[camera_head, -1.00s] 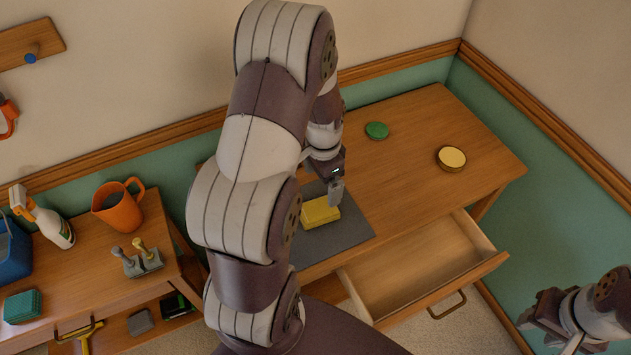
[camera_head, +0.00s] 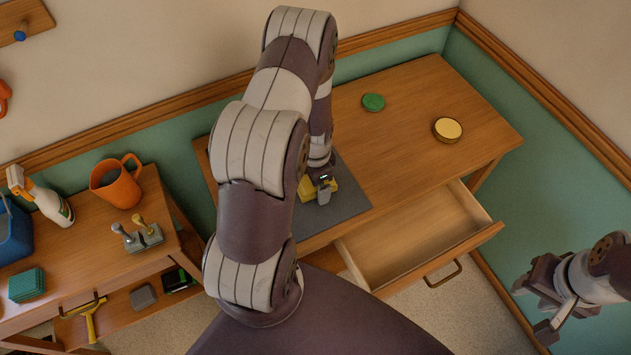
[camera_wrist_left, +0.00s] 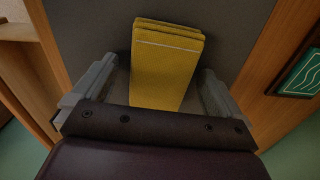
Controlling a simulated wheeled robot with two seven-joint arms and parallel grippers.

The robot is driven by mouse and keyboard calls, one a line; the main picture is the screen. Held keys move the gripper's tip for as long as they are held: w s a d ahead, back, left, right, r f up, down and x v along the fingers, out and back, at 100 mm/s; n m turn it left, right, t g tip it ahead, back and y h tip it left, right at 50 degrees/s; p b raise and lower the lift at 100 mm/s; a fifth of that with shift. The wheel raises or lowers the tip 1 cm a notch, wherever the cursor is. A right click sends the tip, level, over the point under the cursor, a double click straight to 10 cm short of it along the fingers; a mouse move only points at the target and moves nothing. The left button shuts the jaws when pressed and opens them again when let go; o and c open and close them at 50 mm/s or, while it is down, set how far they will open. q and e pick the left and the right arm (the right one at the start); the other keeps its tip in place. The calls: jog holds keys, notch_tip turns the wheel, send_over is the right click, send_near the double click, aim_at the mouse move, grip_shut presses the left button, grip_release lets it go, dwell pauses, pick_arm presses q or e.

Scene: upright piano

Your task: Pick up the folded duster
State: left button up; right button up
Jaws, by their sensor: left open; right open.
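The folded duster (camera_wrist_left: 163,65) is a yellow folded cloth lying on a dark grey mat (camera_head: 347,201) on the wooden desk. In the left wrist view it lies between the two fingers of my left gripper (camera_wrist_left: 152,88), which is open with a finger on each side. In the head view the left gripper (camera_head: 322,190) is over the duster (camera_head: 306,187) and hides most of it. I cannot tell whether the fingers touch it. My right gripper (camera_head: 541,308) is open and empty at the lower right, away from the desk.
The desk drawer (camera_head: 420,238) is pulled open and looks empty. A green round item (camera_head: 373,102) and a yellow-topped tin (camera_head: 447,129) stand on the desk (camera_head: 410,90). A side table at left holds an orange jug (camera_head: 117,183), a spray bottle (camera_head: 50,204) and a green stack (camera_head: 27,285).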

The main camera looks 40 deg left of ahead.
pick_arm(q)
jog(key=c, duration=1.1)
jog(key=shift+c, duration=0.2)
jog(key=shift+r, duration=0.5)
notch_tip(320, 180, up, 3)
jog(key=shift+f, duration=0.1)
jog(key=w+d+r+b, duration=0.1)
jog(key=w+d+r, duration=0.4)
jog(key=d, duration=0.5)
notch_tip(320, 180, up, 2)
jog(key=shift+w+d+r+b, duration=0.15)
jog(key=shift+w+b, duration=0.05)
jog(key=shift+b, duration=0.1)
jog(key=o, duration=0.4)
jog(key=c, duration=0.3)
